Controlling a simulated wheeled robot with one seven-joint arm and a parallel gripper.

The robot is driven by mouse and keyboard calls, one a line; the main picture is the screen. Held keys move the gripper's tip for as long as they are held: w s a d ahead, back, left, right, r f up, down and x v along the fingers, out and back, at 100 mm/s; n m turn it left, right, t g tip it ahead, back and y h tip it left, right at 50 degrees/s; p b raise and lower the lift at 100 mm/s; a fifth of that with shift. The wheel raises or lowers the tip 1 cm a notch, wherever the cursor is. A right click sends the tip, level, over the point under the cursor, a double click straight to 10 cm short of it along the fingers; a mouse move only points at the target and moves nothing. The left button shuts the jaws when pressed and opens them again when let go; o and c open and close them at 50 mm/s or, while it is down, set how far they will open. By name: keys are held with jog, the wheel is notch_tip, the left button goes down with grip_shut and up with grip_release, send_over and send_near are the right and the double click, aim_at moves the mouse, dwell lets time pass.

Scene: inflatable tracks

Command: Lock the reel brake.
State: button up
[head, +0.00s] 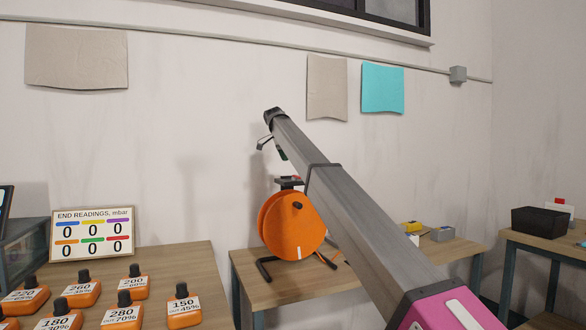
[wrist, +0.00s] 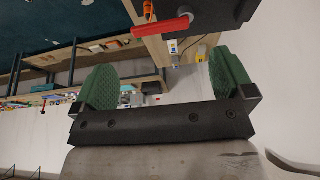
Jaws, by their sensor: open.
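An orange reel (head: 280,228) stands on a black frame on the wooden table, with a dark knob on its face. A small dark block (head: 289,181) sits just above the reel. In the wrist view a red bar (wrist: 162,26), probably the brake lever, shows beside a dark body (wrist: 215,12). My gripper (wrist: 163,62) is open, with its two green pads wide apart and nothing between them. The red bar lies beyond the fingertips, apart from them. In the head view my gripper (head: 282,154) is mostly hidden behind my arm, above the reel.
A readings board (head: 92,232) and several orange weight-like items (head: 123,312) stand on the left table (head: 190,270). A yellow item (head: 411,226) and a grey box (head: 442,233) lie on the reel's table (head: 300,287). A black bin (head: 540,221) stands at right. The wall is close behind.

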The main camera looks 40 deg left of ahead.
jog(key=v, duration=0.3)
jog(key=shift+s+a+r, duration=0.1)
jog(key=shift+s+r, duration=0.05)
jog(key=shift+r, duration=0.2)
